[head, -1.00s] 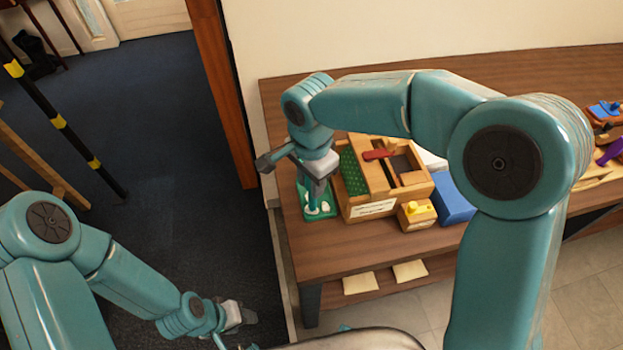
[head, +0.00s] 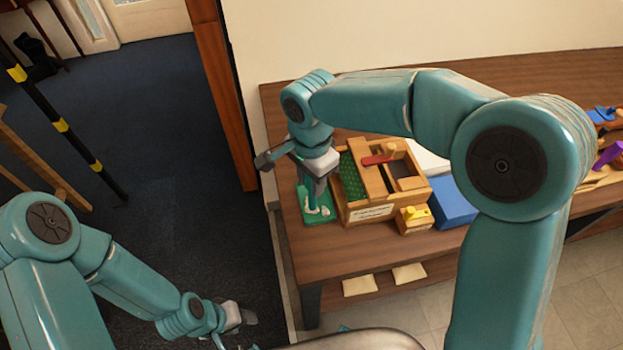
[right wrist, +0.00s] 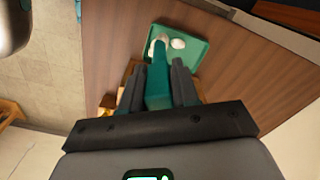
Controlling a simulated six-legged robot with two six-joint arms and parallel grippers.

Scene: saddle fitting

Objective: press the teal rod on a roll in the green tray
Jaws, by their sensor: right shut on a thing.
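The green tray (head: 309,216) lies at the left end of the wooden table, with pale rolls in it. In the right wrist view the tray (right wrist: 199,56) shows a white roll (right wrist: 178,43) clear of the rod and another pale roll (right wrist: 153,46) at the rod's far end. My right gripper (head: 316,180) is above the tray, shut on the teal rod (right wrist: 158,82), which points down into the tray. I cannot tell whether the rod's tip touches the roll. My left gripper (head: 243,318) hangs low over the dark floor, away from the table; its jaws are too small to read.
A wooden box (head: 366,212) with a green panel and a red piece stands right beside the tray. A small yellow-topped block (head: 414,216) and a blue block (head: 453,203) are further right. The table's front is bare.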

